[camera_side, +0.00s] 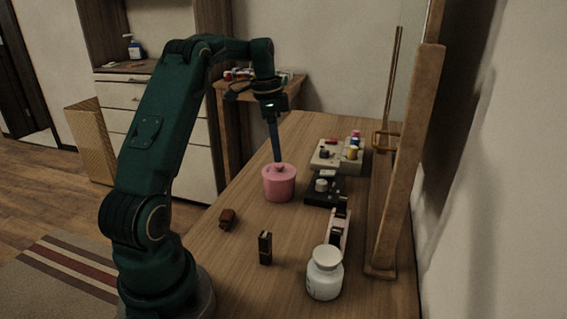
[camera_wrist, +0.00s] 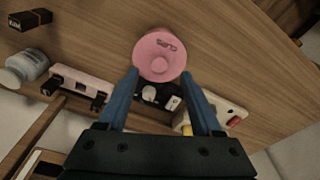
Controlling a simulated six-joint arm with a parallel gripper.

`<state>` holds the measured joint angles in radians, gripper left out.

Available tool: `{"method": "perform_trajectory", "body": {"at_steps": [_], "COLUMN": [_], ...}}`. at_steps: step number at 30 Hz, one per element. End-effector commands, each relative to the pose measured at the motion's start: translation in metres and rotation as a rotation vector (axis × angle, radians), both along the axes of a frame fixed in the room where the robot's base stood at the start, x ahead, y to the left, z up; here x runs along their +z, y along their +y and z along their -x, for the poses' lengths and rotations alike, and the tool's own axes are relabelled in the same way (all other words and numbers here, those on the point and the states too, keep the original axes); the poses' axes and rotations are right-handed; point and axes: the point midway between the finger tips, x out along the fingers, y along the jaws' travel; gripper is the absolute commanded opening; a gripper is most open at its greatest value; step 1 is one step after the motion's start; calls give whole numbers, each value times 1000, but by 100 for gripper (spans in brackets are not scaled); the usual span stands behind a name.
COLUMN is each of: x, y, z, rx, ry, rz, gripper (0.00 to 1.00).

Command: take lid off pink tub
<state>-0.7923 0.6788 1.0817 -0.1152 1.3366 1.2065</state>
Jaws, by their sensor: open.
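The pink tub (camera_side: 279,187) stands upright on the wooden table in the side view, with a pink lid (camera_side: 279,169) and a small knob on top. In the wrist view the lid (camera_wrist: 160,56) shows from above, with dark marks near its middle. My gripper (camera_side: 277,159) points down above the tub, its blue fingers close to the lid knob. In the wrist view the two fingers of my gripper (camera_wrist: 160,82) are spread apart, with nothing between them but the view of the tub's near edge. Whether a fingertip touches the lid is unclear.
A black tray (camera_side: 322,200) and a beige board (camera_side: 330,162) with small items lie right of the tub. A white jar (camera_side: 324,274), a dark upright block (camera_side: 265,248) and a brown block (camera_side: 227,219) stand nearer. A wooden frame (camera_side: 409,160) borders the right. Table left of the tub is clear.

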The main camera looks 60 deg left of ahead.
Motion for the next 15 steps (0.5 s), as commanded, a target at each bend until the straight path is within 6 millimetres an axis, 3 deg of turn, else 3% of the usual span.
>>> {"method": "perform_trajectory", "body": {"at_steps": [7,15], "x": [-31,-41], "y": [-3,-3], "z": [-3,-5], "rx": [-3,-2], "ry": [3,0], "rz": [4,1], "gripper": [67,67]}}
